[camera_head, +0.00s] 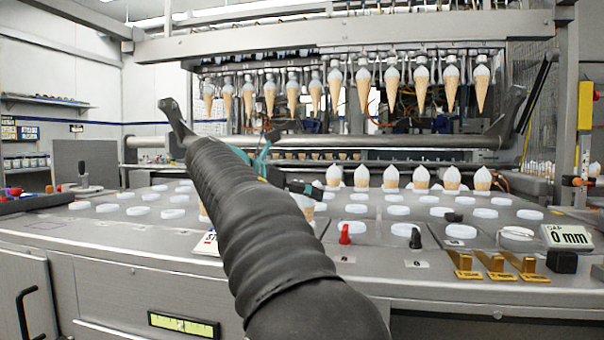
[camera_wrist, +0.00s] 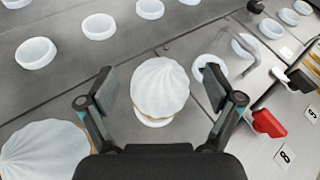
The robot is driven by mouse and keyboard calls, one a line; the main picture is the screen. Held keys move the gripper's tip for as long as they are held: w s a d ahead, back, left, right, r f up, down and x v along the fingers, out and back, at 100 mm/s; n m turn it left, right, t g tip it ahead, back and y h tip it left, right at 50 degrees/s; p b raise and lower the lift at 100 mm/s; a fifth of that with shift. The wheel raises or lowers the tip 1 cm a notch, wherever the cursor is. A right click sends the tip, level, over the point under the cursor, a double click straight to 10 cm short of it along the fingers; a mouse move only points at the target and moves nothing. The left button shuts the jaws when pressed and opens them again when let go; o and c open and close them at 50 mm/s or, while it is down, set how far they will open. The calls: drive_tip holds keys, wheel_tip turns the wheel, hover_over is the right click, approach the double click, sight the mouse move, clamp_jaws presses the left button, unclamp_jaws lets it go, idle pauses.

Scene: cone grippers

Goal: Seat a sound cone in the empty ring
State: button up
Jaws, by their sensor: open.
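In the wrist view my gripper (camera_wrist: 163,88) is open, with one finger on each side of a white-topped cone (camera_wrist: 159,82). Gaps show between the cone and both fingers. A white ring shows under this cone's near edge. A second white-topped cone (camera_wrist: 44,156) is at the lower left, cut off by the frame. Empty white rings (camera_wrist: 36,52) lie at the upper left, and another ring (camera_wrist: 204,66) is partly behind the right finger. In the head view my arm hides most of my gripper; a cone (camera_head: 306,206) shows partly beside it.
A row of cones (camera_head: 421,178) stands behind the ring-covered deck. More cones (camera_head: 392,85) hang from the overhead rack. A red knob (camera_head: 345,234), a black knob (camera_head: 415,238), brass blocks (camera_head: 497,266) and a "0 mm" gauge (camera_head: 569,236) occupy the front right.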

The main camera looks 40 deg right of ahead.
wheel_tip(320, 180, up, 8)
drive_tip(key=shift+r, duration=0.35)
drive_tip(key=shift+d, duration=0.1)
idle(0.8)
